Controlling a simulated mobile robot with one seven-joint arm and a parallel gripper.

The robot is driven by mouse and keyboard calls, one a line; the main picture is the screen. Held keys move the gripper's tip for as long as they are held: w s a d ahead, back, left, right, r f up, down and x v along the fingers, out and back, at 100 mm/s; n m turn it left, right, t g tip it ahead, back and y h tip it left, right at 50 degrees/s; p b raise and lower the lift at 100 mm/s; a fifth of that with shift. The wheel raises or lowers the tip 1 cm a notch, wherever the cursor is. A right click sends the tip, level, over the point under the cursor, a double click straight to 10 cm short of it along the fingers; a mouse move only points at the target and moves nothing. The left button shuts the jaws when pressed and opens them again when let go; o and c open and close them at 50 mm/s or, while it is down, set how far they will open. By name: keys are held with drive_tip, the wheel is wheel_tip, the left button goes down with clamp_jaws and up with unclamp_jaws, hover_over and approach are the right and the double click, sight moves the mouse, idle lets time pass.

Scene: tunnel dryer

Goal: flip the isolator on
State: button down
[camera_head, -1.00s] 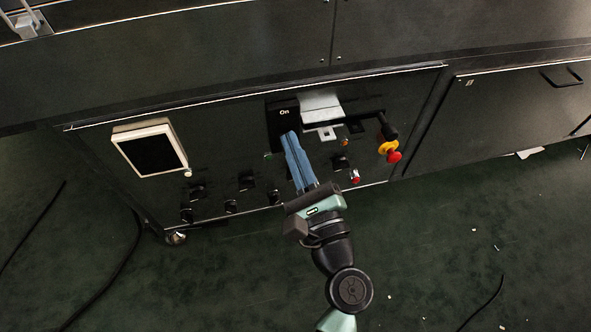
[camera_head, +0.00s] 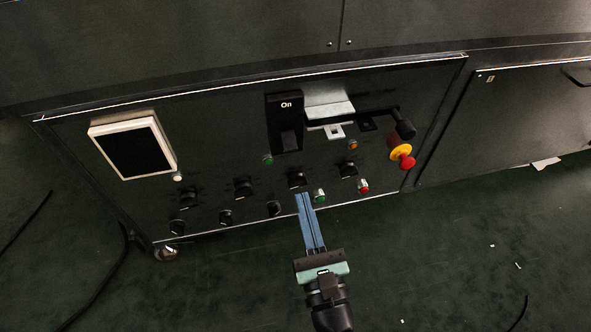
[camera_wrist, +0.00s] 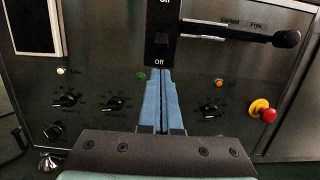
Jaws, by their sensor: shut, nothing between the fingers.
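The isolator (camera_head: 285,124) is a tall black switch plate on the dark cabinet front, marked On at its top. The wrist view shows the isolator (camera_wrist: 162,38) with Off at its lower end; its top is cut off. Its black toggle (camera_head: 290,141) appears in the lower half, close to the Off mark. My gripper (camera_head: 303,197) is shut and empty, its blue fingers pointing up toward the panel. In the head view the fingertips are below the isolator, apart from it. In the wrist view my gripper (camera_wrist: 161,72) ends just under the Off mark.
Right of the isolator are a grey metal latch (camera_head: 329,104) with a black-knobbed handle (camera_head: 404,129) and a red emergency stop (camera_head: 406,162). Several black knobs (camera_head: 243,187) and small buttons sit below. A white-framed screen (camera_head: 133,147) is at left. The floor in front is open.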

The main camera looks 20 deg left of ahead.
sight(289, 141)
drive_tip(key=b+x, duration=0.3)
drive_tip(key=x, duration=0.6)
drive_tip(key=shift+w+a, duration=0.25)
drive_tip(key=shift+r+p, duration=0.2)
drive_tip(key=shift+p, duration=0.25)
drive_tip(key=shift+s+r+g+p, duration=0.1)
drive_tip(key=shift+g+p, duration=0.2)
drive_tip(key=shift+p, duration=0.6)
